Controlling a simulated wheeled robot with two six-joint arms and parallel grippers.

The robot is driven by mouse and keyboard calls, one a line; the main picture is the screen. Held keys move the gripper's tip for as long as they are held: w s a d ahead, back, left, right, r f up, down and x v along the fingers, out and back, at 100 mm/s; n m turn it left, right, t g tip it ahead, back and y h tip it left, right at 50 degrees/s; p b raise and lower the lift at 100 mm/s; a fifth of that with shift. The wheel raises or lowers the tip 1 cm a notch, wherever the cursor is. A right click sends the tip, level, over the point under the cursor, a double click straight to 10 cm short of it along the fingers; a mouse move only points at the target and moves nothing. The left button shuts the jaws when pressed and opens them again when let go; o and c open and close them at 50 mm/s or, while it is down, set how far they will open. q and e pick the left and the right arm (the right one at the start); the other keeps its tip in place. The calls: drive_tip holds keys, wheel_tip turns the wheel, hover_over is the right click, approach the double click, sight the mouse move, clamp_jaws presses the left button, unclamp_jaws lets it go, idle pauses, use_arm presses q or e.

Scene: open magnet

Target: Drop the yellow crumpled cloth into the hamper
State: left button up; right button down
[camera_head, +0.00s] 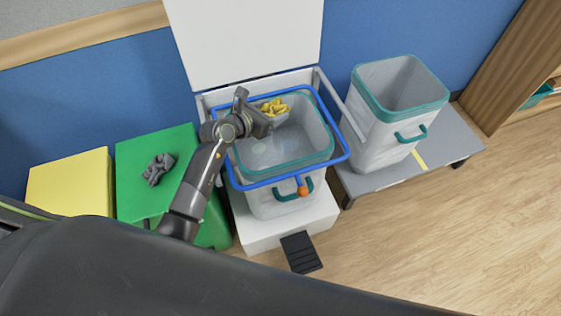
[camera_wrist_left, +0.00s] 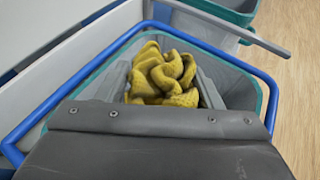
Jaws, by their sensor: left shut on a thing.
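The yellow crumpled cloth (camera_head: 275,107) is held over the hamper's open mouth, near its back left side. My left gripper (camera_head: 268,113) is shut on the cloth, and the cloth (camera_wrist_left: 163,75) shows between the two fingers in the left wrist view. The hamper (camera_head: 315,158) is a light grey bin with a teal rim and teal handle, standing in a white frame with a blue hoop around its top. The wrist view shows the blue hoop (camera_wrist_left: 75,82) around the gripper. My right gripper is not in view.
A white lid (camera_head: 245,40) stands raised behind the hamper. A second teal-rimmed bin (camera_head: 385,130) stands on a grey bench (camera_head: 450,145) at the right. A grey cloth (camera_head: 158,169) lies on a green block (camera_head: 135,200), beside a yellow block (camera_head: 70,185). A black pedal (camera_head: 301,252) is in front.

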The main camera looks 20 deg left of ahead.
use_arm(q)
drive_tip(key=shift+f+b, duration=0.3)
drive_tip(key=shift+f, duration=0.15)
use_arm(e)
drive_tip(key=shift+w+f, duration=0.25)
use_arm(q)
drive_tip(key=o, duration=1)
drive_tip(key=p+v, duration=0.2)
drive_tip(key=v, duration=1.5)
drive_tip(key=shift+s+r, duration=0.15)
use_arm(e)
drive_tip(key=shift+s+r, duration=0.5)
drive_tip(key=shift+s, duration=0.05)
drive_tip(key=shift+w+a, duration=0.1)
